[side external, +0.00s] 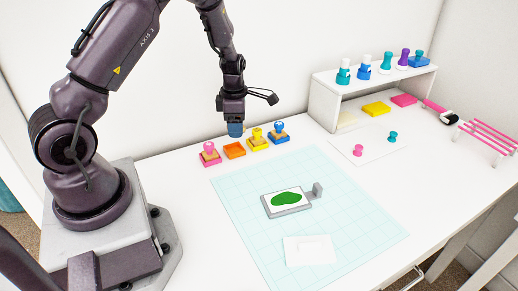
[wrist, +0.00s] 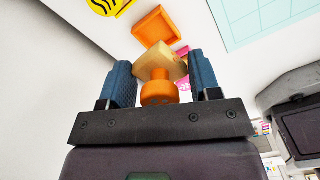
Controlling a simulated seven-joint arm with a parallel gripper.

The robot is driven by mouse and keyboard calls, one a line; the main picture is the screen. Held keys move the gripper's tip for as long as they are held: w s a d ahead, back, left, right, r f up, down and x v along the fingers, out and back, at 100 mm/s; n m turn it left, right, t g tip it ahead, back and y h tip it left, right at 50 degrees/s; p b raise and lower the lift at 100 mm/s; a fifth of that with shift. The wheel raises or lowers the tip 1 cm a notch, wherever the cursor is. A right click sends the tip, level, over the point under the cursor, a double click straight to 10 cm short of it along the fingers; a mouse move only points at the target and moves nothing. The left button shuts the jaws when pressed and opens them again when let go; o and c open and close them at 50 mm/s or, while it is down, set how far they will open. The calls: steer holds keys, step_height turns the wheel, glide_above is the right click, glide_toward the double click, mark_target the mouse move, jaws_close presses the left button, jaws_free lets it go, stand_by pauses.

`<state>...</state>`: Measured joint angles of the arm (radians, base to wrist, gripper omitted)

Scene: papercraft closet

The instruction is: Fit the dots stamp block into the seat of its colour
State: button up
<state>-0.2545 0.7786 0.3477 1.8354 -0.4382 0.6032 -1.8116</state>
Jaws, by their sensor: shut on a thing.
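My gripper (side external: 235,130) is shut on a wooden stamp block (wrist: 158,66) with an orange knob (wrist: 156,92); its blue fingers press on both sides of the block in the wrist view. Whether its stamp face has dots cannot be seen. In the side external view the fingers hide most of the block. The orange seat (side external: 235,149) is an empty square tray on the table. It also shows in the wrist view (wrist: 159,27), beyond the block. My gripper is above the orange seat, and the block looks clear of it.
A pink seat with a stamp (side external: 209,154) stands left of the orange seat. A yellow one (side external: 257,140) and a blue one (side external: 280,133), each with a stamp, stand to the right. A grid mat (side external: 340,190) bears a grey plate with a green shape (side external: 286,200). A white shelf (side external: 325,95) stands behind.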

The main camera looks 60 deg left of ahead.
steer(key=shift+s+a+r+m, duration=0.2)
steer(key=shift+a+r+m, duration=0.15)
steer(key=shift+a, duration=0.35)
steer(key=shift+s+d+m, duration=0.1)
steer(key=shift+d+m, duration=0.1)
steer(key=shift+m, duration=0.15)
glide_above(235, 151)
steer(key=shift+s+f, duration=0.1)
steer(key=shift+f, duration=2.8)
steer(key=shift+f, duration=0.8)
steer(key=o, duration=1.1)
